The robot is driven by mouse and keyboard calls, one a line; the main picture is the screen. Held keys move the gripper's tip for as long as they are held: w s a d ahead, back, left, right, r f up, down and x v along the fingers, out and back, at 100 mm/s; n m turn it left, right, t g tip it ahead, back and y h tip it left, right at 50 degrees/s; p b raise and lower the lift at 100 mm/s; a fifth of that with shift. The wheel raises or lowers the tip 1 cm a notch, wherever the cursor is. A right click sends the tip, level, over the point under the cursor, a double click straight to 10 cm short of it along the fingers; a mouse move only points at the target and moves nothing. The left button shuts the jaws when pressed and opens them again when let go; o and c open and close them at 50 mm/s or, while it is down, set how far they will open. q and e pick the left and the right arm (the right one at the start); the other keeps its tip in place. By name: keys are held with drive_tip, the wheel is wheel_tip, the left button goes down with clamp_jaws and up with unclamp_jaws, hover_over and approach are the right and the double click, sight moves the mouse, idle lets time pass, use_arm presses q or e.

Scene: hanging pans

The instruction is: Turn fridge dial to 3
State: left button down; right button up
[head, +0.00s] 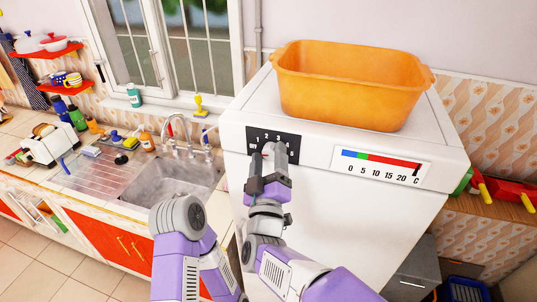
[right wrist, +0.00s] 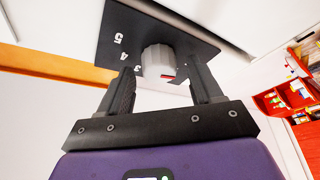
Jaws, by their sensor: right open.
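The white fridge (head: 340,210) has a black dial panel (head: 285,138) with white numbers on its upper front left. A pale round dial knob (head: 267,148) sits on it, partly covered by my right gripper (head: 268,168). In the right wrist view the knob (right wrist: 156,60) has a red mark on its lower right side. I cannot tell which number the mark points to. My open right gripper (right wrist: 160,82) has its fingertips on either side of the knob, with gaps showing. The 5 and 4 show on the panel (right wrist: 115,30). My left arm is at the lower middle; its gripper is out of view.
An orange tub (head: 345,95) stands on top of the fridge. A thermometer strip (head: 381,165) is on the fridge front, right of the panel. A sink (head: 175,187) and cluttered counter are at left. A shelf with red and green items (head: 510,193) is at right.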

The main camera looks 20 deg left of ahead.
drive_tip(key=shift+w, duration=0.15)
